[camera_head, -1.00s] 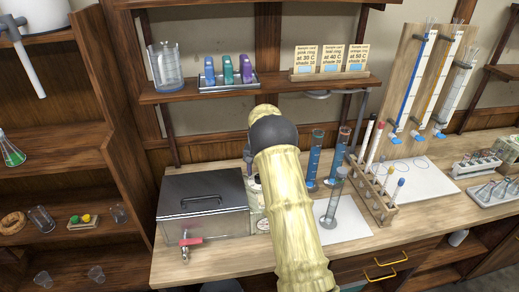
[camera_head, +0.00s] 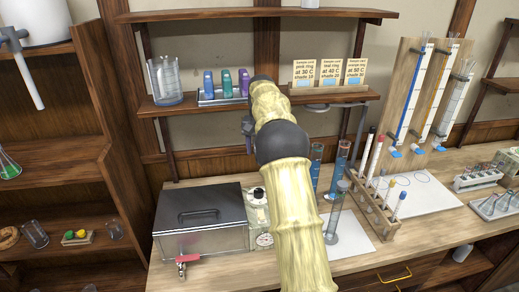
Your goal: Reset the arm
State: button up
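My arm, pale and ribbed with dark joints, rises through the middle of the head view and bends up and left toward the upper shelf. My gripper (camera_head: 249,131) shows only as a small dark part at the left of the arm's far end. Its fingers cannot be made out, so I cannot tell whether it is open or holds anything. The arm's far end overlaps the shelf between the colored vials and the sample cards in the picture. The arm hides part of the bench and shelf behind it.
A lidded metal bath (camera_head: 202,222) with a red tap stands left on the bench. A wooden rack (camera_head: 374,204) of tubes and glass cylinders (camera_head: 333,217) stand right of my arm. The upper shelf (camera_head: 180,107) bears a beaker (camera_head: 165,80), colored vials (camera_head: 226,86) and sample cards (camera_head: 330,76).

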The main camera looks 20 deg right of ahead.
jog(key=shift+a, duration=0.2)
dwell(0.3)
jog(key=s+a+f+n, duration=0.2)
jog(key=s+a, duration=0.2)
jog(key=s, duration=0.6)
jog(key=s+a+f+n+t, duration=0.1)
jog(key=s+a, duration=0.4)
jog(key=s, duration=0.6)
jog(key=s+a+f+n+t, duration=0.1)
jog(key=s+a+f+n, duration=0.2)
jog(key=s, duration=0.7)
notch_tip(320, 180, down, 2)
jog(key=shift+s+a+f+n, duration=0.25)
jog(key=shift+s+a+n, duration=0.1)
jog(key=shift+a, duration=0.5)
jog(key=shift+s+d, duration=0.15)
